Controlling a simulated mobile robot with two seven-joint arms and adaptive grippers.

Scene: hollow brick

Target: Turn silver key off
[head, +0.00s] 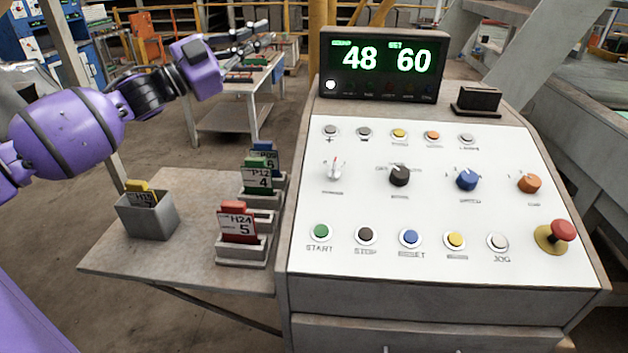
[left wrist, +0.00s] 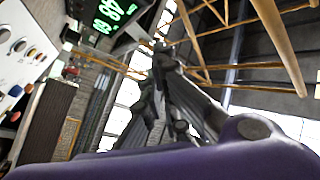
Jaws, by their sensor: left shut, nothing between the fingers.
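The silver key (head: 336,171) sits in its switch at the left of the middle row on the white control panel (head: 380,205). It looks upright, but its exact angle is too small to tell. My left gripper (head: 262,42) is raised at the upper left, left of the display and well away from the key. It is shut with nothing between its fingers. In the left wrist view its dark fingers (left wrist: 160,95) point up toward the roof beams, with the panel at the left edge. My right gripper is not in view.
A display (head: 383,65) reading 48 and 60 stands behind the panel. Black, blue and orange knobs are right of the key, with several buttons above and below. A red mushroom button (head: 563,230) rises at the right. A side shelf (head: 180,262) holds card holders and a grey bin (head: 147,216).

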